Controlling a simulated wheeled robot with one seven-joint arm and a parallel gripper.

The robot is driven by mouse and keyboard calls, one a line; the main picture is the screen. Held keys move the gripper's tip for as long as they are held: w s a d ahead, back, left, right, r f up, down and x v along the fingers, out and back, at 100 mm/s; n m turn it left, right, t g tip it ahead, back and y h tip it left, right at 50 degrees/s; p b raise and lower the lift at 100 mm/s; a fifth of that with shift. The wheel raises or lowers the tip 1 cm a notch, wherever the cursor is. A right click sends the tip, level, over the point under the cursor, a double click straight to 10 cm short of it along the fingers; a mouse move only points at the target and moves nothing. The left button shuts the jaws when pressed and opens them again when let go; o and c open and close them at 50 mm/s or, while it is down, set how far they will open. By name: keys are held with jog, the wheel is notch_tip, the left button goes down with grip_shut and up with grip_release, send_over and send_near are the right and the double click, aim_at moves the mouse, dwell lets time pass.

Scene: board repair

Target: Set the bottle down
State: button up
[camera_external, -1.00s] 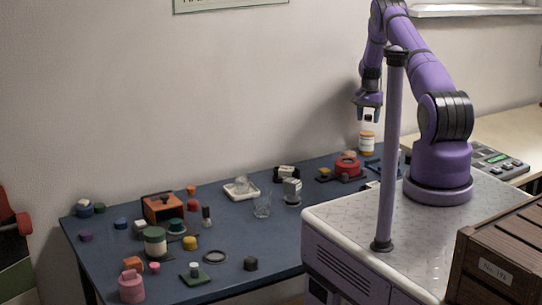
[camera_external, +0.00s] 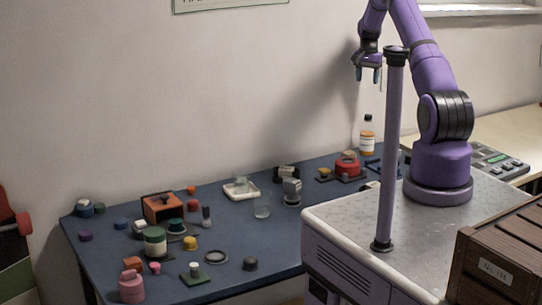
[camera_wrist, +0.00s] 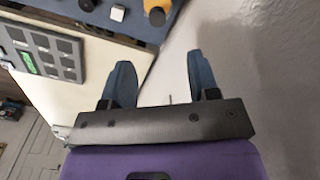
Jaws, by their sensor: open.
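A round orange thing at the top edge of the wrist view may be part of the bottle; I cannot tell.
A red round part (camera_external: 347,166) on a dark base sits just left of the bottle. A keypad panel (camera_external: 499,161) lies on the pale bench at right.

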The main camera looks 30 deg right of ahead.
jog(key=s+a+r+n+t, duration=0.1)
jog(key=s+a+r+n, duration=0.1)
jog(key=s+a+r, duration=0.6)
jog(key=s+a+r+n+t, duration=0.15)
jog(key=s+a+r, duration=0.3)
jog(key=r, duration=0.55)
jog(key=s+a+r+n, duration=0.2)
jog(key=s+a+r, duration=0.4)
jog(key=a+r, duration=0.25)
jog(key=s+a+r+n+t, duration=0.1)
jog(key=s+a+r, duration=0.15)
jog(key=s, duration=0.45)
jog(key=s+a+r+n, duration=0.1)
jog(key=s+a+n, duration=0.1)
jog(key=s+a, duration=0.35)
jog(key=s+a+f+n, duration=0.1)
jog(key=s, duration=0.7)
jog(key=s+a+f+n+t, duration=0.1)
jog(key=s+f+n, duration=0.1)
jog(key=s, duration=0.6)
jog(key=shift+s+a+f, duration=0.25)
jog(key=shift+s+a, duration=0.05)
jog(key=shift+s, duration=0.05)
